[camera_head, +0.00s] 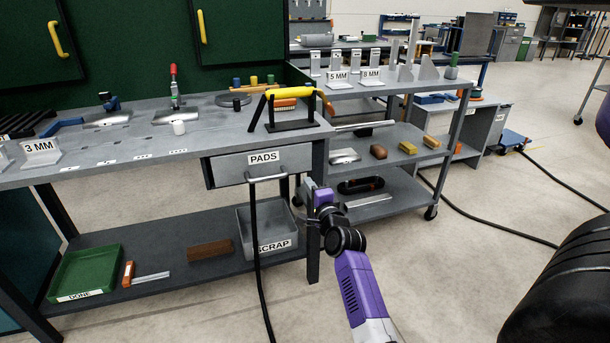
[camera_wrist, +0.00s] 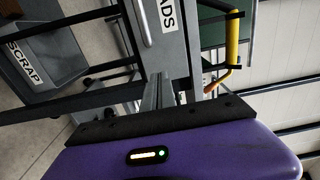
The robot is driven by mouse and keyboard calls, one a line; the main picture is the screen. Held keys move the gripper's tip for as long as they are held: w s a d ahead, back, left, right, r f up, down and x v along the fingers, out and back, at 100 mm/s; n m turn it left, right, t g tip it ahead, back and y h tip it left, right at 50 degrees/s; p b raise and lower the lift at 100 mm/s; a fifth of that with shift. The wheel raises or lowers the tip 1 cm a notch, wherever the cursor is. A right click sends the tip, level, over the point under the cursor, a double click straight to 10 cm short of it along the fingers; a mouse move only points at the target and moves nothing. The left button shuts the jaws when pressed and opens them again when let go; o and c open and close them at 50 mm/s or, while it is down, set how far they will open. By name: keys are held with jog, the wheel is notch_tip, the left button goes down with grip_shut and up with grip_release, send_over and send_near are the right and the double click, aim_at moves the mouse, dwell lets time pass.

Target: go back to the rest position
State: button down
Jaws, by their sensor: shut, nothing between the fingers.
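My gripper (camera_head: 308,187) is in the head view, at the end of my purple arm. It is shut and empty, in front of the right end of the workbench (camera_head: 215,133). It is just right of the PADS drawer (camera_head: 228,169) and its handle (camera_head: 267,178), apart from the handle as far as I can tell. In the wrist view my purple wrist housing fills the bottom, and the drawer front (camera_wrist: 172,22) shows tilted above it. The fingertips are small and partly hidden by the wrist in the head view.
A grey SCRAP bin (camera_head: 262,226) and a green DONE tray (camera_head: 83,275) stand on the lower shelf. A yellow-handled tool (camera_head: 288,92) stands on the bench top. A shelved cart (camera_head: 400,135) stands behind my gripper.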

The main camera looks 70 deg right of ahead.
jog(key=shift+p+v, duration=0.35)
jog(key=shift+v, duration=1.05)
